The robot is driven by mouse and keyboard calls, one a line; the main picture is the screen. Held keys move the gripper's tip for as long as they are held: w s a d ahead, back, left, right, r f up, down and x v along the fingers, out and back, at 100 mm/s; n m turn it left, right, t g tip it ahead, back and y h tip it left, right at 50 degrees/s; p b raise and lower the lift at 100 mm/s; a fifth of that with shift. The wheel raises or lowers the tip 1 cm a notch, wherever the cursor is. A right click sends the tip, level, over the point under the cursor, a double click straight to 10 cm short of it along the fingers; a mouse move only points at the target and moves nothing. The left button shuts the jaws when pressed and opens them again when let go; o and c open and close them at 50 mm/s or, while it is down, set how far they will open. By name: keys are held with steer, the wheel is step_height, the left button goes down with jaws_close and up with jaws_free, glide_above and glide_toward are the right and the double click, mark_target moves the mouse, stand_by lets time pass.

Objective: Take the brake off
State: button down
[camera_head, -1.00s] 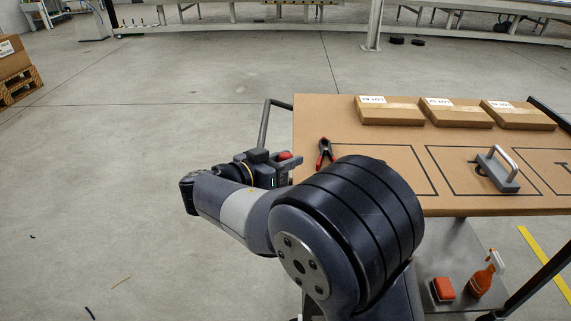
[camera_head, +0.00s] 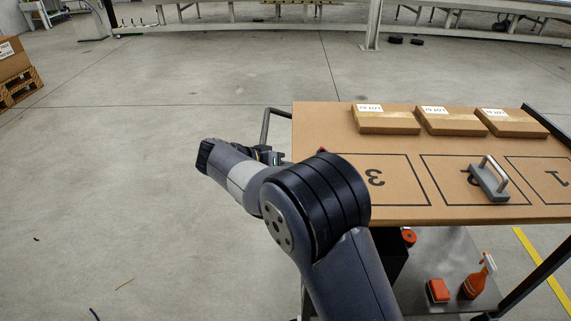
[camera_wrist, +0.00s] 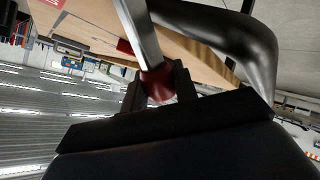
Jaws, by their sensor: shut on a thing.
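The cart (camera_head: 310,130) has a brown board top and a dark push handle (camera_head: 265,125) at its left end. In the wrist view, a flat metal lever with a dark red grip (camera_wrist: 157,82) rises between my gripper's fingers (camera_wrist: 160,88). They are shut on the red grip. The thick dark handle tube (camera_wrist: 250,40) curves close by on the right. In the head view my gripper (camera_head: 273,155) is mostly hidden behind my arm, beside the cart's left end. The lever is hidden there, and I cannot tell its brake setting.
Three cardboard boxes (camera_head: 387,122) lie along the board's far edge. A grey block with a metal handle (camera_head: 489,180) lies on a marked square. A spray bottle (camera_head: 477,278) and red sponge (camera_head: 437,291) stand on the lower shelf.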

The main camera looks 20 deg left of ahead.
stand_by(0.4)
steer(key=c, duration=1.1)
jaws_free()
steer(key=shift+c, duration=0.2)
steer(key=v, duration=1)
steer(key=shift+a+r, duration=0.15)
steer(key=shift+a, duration=0.15)
steer(key=shift+d, duration=0.1)
steer(key=x, duration=1)
steer(key=shift+w+d+f, duration=0.1)
steer(key=shift+d+f, duration=0.15)
steer(key=shift+r, duration=0.15)
